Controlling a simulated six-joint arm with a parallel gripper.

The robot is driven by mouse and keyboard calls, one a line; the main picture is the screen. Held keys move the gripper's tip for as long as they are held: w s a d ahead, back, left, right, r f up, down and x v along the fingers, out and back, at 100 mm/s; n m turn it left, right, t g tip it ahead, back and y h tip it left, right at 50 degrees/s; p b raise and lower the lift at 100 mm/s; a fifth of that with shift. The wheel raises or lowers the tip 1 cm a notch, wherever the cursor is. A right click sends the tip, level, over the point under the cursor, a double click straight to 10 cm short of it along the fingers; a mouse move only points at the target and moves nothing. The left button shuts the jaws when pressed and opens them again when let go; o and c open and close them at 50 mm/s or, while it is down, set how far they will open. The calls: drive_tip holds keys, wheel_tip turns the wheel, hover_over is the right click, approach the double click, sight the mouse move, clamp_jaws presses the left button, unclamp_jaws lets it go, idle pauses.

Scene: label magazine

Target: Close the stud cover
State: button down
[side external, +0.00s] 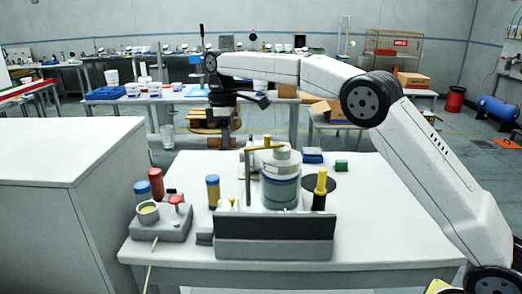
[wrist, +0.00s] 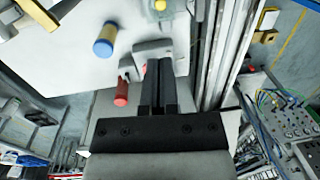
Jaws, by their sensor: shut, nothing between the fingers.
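No part can be told for certain as the stud cover. In the side external view a grey block (side external: 163,228) at the table's left front carries a cream-filled cup (side external: 148,213) and a red knob (side external: 176,200). A dark upright panel (side external: 275,237) stands along the front edge. My gripper (side external: 224,138) hangs beyond the table's parts, small and dark. In the wrist view its two fingers (wrist: 158,64) are together with nothing between them. They partly hide a pale grey block (wrist: 152,47) with a bit of red beside it.

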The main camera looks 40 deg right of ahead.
sight(233, 198)
drive_tip(key=shift+f, duration=0.15)
drive_tip(key=f, duration=0.4)
drive_tip(key=s+f, duration=0.1)
drive_tip(key=f, duration=0.8)
drive_tip(key=shift+s+a+f, duration=0.15)
drive_tip(key=shift+a+f, duration=0.15)
drive_tip(key=shift+f, duration=0.05)
drive_tip(key=shift+s+d+f, duration=0.1)
drive_tip(key=shift+s+f, duration=0.1)
drive_tip(key=shift+f, duration=0.45)
drive_tip(key=shift+r, duration=0.9)
drive_tip(key=shift+w+r, duration=0.1)
drive_tip(key=shift+r, duration=0.1)
wheel_tip(233, 198, up, 14)
drive_tip(key=shift+w+d+f, duration=0.25)
drive_tip(key=shift+w+d, duration=0.15)
drive_tip(key=shift+w, duration=0.05)
